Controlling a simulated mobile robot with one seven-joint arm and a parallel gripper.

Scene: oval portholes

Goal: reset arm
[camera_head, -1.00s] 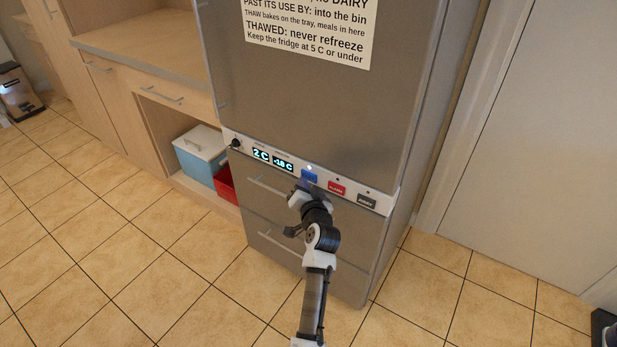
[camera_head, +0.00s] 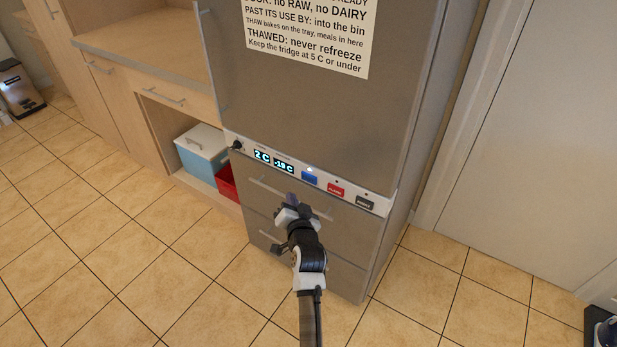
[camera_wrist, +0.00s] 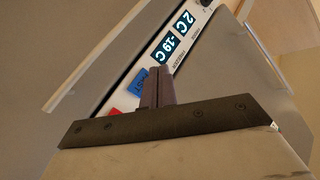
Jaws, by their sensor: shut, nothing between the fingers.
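My gripper (camera_head: 291,200) is in front of the upper freezer drawer of a grey fridge-freezer (camera_head: 310,100), a little below its control strip. In the wrist view the gripper's two dark fingers (camera_wrist: 157,88) are together with nothing between them. The control strip (camera_head: 236,141) carries a display (camera_head: 273,160) reading 2 C and -19 C. To the right of it are a blue button (camera_head: 309,178), a red button (camera_head: 336,190) and a dark button (camera_head: 364,203). A small light shows above the blue button. The fingertips look apart from the strip.
Wooden cupboards (camera_head: 120,105) stand left of the fridge, with a blue cool box (camera_head: 203,157) and a red crate (camera_head: 226,183) in an open bay. A pale door (camera_head: 540,140) is at the right. The tiled floor (camera_head: 120,240) is mostly clear. A bin (camera_head: 18,88) stands far left.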

